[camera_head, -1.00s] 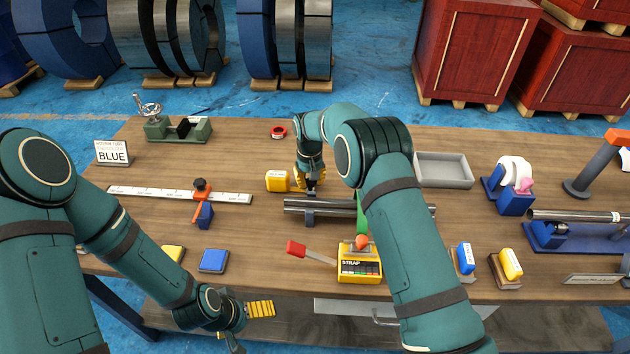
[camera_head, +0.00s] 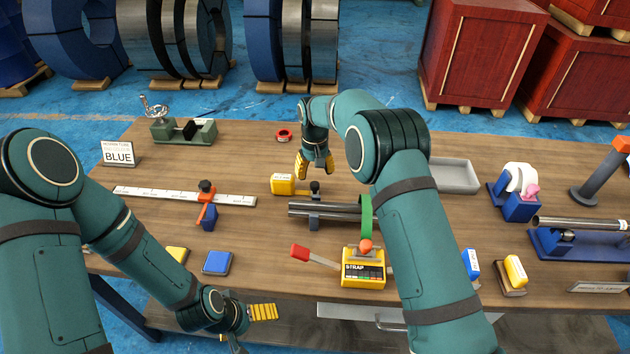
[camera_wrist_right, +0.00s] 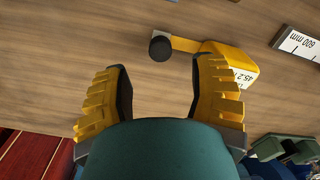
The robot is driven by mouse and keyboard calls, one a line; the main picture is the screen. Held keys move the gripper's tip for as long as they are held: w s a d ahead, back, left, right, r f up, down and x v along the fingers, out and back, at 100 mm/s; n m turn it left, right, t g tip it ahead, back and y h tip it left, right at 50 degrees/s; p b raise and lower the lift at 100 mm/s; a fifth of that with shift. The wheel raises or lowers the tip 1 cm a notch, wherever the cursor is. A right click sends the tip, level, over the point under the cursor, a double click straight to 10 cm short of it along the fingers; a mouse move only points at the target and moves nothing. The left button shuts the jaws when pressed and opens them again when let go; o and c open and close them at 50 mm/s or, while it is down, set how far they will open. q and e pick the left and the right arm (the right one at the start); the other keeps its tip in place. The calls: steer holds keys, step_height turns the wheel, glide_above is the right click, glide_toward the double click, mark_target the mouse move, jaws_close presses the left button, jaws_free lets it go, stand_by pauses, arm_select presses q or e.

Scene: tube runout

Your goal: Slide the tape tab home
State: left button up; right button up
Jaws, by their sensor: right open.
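The tape measure (camera_head: 283,185) is a yellow block with a white label, lying on the bench left of centre. In the right wrist view the yellow case (camera_wrist_right: 228,62) has a short yellow strip sticking out, ending in a black round tab (camera_wrist_right: 160,48). The tab also shows in the head view (camera_head: 315,187), just right of the case. My right gripper (camera_head: 316,168) is open and empty, behind and above the tab. In its wrist view the tab lies beyond the gap between the fingertips (camera_wrist_right: 160,78). My left gripper (camera_head: 252,328) is open and empty near the bench's front edge.
Dark tubes (camera_head: 325,211) lie in front of the tab on a stand. A yellow strap tool (camera_head: 362,270) with a red-handled lever stands nearer. A white ruler (camera_head: 170,196) lies left and a grey tray (camera_head: 456,175) right. Bare bench surrounds the tape measure's back side.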

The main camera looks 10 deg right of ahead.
mark_target(315, 184)
step_height(315, 184, up, 7)
steer(key=shift+f, duration=0.2)
steer(key=shift+o, duration=0.3)
